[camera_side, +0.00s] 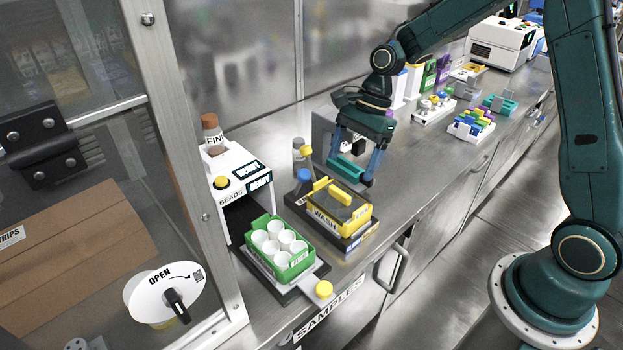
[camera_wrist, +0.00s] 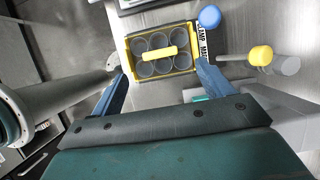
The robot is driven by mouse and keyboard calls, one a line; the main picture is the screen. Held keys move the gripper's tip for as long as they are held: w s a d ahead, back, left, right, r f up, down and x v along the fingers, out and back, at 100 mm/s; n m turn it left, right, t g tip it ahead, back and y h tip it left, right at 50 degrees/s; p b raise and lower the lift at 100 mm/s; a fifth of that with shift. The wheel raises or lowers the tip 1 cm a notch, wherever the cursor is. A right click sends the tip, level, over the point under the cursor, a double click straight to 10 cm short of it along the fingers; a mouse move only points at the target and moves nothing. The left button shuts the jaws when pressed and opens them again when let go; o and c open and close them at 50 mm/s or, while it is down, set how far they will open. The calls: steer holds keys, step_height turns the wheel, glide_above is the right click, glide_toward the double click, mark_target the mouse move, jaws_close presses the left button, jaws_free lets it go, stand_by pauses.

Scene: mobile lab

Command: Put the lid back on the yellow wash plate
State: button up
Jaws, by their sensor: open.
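The yellow wash plate (camera_side: 327,222) stands on a dark base, its label "WASH" facing the side camera. A smoky see-through lid with a yellow bar handle (camera_side: 332,188) appears to lie on top of it. In the wrist view the handle (camera_wrist: 152,52) crosses the middle of the plate (camera_wrist: 133,76), and round wells show dimly through the cover. Whether the lid is fully seated is hard to tell. My gripper (camera_side: 350,170) is open and empty behind and right of the plate, apart from it.
A green rack (camera_side: 290,264) of white cups stands in front-left of the plate, by the white BEADS device (camera_side: 222,168). A blue knob (camera_side: 304,175) and a yellow-topped post stand close behind. Coloured racks (camera_side: 470,125) stand further right.

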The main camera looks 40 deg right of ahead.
steer(key=v, duration=0.7)
stand_by(0.5)
steer(key=s+a+r+n+t+h, duration=0.2)
steer(key=s+r+n+t, duration=0.1)
steer(key=s+r+n, duration=0.65)
steer(key=s+d+n+t+h, duration=0.1)
steer(key=s+n+t+h, duration=0.1)
steer(key=s+n, duration=0.6)
steer(key=shift+s+d+r+t, duration=0.3)
steer(key=shift+s, duration=2.8)
steer(key=shift+n, duration=0.25)
steer(key=shift+c, duration=0.2)
